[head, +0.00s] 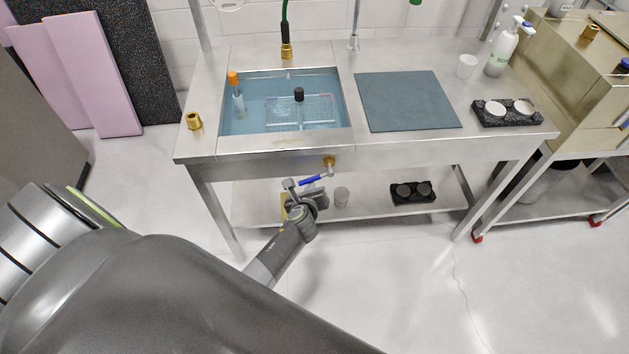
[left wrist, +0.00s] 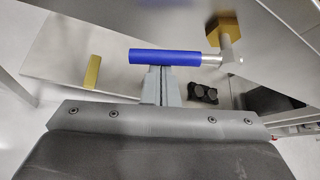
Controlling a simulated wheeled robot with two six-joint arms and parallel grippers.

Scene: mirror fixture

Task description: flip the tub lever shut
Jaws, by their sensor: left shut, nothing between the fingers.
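The lever has a blue handle (head: 313,179) on a metal stem. It reaches left and slightly down from a brass valve (head: 329,162) under the front edge of the steel bench, below the blue tub (head: 232,122). My left gripper (head: 291,185) is shut and empty, at the handle's left end in the head view. In the left wrist view the blue handle (left wrist: 163,57) lies crosswise over the closed fingertips (left wrist: 161,72); I cannot tell whether they touch it. The brass valve body (left wrist: 222,30) shows at upper right there. My right gripper is out of view.
The steel bench front (head: 400,155) stands just above the lever. A bench leg (head: 217,215) stands left of my gripper. The floor in front is clear.

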